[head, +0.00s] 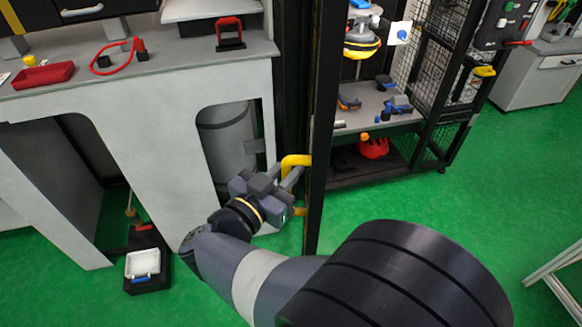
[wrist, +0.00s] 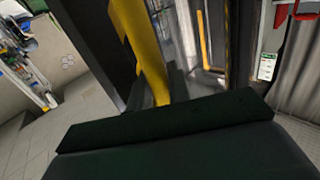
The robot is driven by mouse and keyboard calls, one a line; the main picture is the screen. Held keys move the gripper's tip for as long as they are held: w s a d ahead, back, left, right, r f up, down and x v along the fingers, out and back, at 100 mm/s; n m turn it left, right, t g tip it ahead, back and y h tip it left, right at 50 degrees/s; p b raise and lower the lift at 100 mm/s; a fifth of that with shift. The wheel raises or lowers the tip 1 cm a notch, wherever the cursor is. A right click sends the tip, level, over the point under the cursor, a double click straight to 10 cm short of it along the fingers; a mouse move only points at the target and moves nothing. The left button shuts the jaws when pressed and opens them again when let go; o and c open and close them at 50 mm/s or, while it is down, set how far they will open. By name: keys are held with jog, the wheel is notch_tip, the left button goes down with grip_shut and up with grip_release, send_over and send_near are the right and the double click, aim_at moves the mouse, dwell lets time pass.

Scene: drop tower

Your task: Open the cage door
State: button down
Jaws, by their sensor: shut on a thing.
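The cage door (head: 321,120) shows as a tall, narrow black upright in the head view, seen almost edge-on. Its yellow handle (head: 296,159) sticks out on the left side. My gripper (head: 287,180) is shut on this handle, at its lower part. In the wrist view the yellow handle (wrist: 143,45) runs down to behind the dark gripper body, so the grip itself is mostly hidden. The inside of the cage (head: 370,110), with its shelf and mesh walls, shows to the right of the door.
A grey bench (head: 150,90) stands close on the left, with a red tray (head: 43,75) on top. A black box with a white tray (head: 143,264) sits on the floor at lower left. Green floor (head: 500,180) is clear on the right.

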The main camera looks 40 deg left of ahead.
jog(key=shift+f, duration=0.2)
jog(key=c, duration=1.4)
grip_release()
jog(key=shift+s+d, duration=0.15)
jog(key=shift+s, duration=0.05)
jog(key=s, duration=0.3)
jog(key=s+d+b, duration=0.1)
jog(key=s, duration=0.3)
jog(key=s+b, duration=0.1)
jog(key=s, duration=0.2)
jog(key=shift+s+d, duration=0.25)
jog(key=shift+s, duration=0.1)
jog(key=shift+w, duration=0.1)
jog(key=w, duration=0.3)
jog(key=w+a+p, duration=0.1)
jog(key=w, duration=0.3)
jog(key=w+p, duration=0.1)
jog(key=w, duration=0.2)
jog(key=shift+w+a+r, duration=0.1)
jog(key=shift+w+a, duration=0.1)
jog(key=shift+w, duration=0.2)
